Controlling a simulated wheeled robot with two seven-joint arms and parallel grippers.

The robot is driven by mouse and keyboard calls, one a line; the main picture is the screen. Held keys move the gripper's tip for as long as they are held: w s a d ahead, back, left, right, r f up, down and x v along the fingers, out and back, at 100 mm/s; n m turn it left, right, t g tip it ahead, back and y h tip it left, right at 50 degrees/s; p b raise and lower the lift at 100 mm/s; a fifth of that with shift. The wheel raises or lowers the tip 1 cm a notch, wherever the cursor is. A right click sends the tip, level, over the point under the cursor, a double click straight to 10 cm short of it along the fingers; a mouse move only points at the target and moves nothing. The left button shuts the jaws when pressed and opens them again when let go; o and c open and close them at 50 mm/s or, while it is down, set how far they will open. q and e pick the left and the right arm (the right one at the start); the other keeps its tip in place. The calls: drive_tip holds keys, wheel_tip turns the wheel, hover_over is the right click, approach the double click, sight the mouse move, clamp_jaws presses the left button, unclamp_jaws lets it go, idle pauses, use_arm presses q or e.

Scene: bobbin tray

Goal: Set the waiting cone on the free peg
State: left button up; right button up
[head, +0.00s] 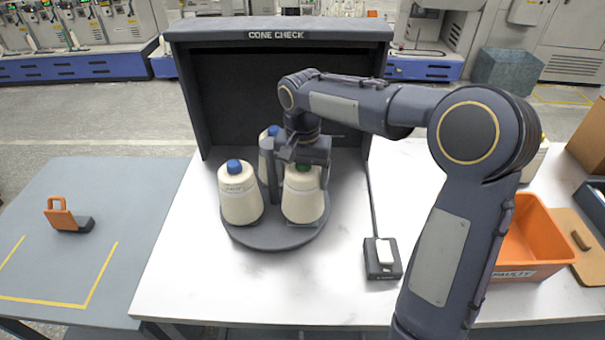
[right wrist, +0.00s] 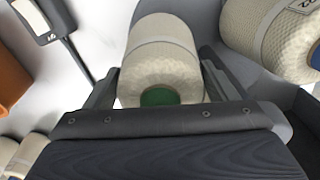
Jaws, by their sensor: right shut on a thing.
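A cream cone with a green top (head: 303,205) is held by my right gripper (head: 302,168) over the front right of the round grey tray (head: 262,240). In the right wrist view, the cone's green end (right wrist: 159,97) shows between the two fingers (right wrist: 155,85). The cone looks upright. I cannot tell whether its base touches the tray or a peg. A cone with a blue top (head: 240,197) stands at the tray's left. Another blue-topped cone (head: 266,155) stands behind, partly hidden by my gripper. No bare peg is visible. My left gripper is out of view.
A dark booth marked CONE CHECK (head: 278,37) stands behind the tray. A black box with a white top (head: 383,262) sits right of it. An orange bin marked FAULTY (head: 525,245) is farther right, partly behind my arm. The white table front (head: 240,290) is clear.

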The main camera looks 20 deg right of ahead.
drive_tip(key=shift+f+b, duration=0.4)
drive_tip(key=shift+f, duration=0.2)
drive_tip(key=o, duration=1.6)
drive_tip(key=shift+c, duration=0.2)
drive_tip(key=shift+r, duration=0.1)
wheel_tip(320, 180, up, 8)
drive_tip(key=shift+f, duration=0.15)
drive_tip(key=shift+s, duration=0.1)
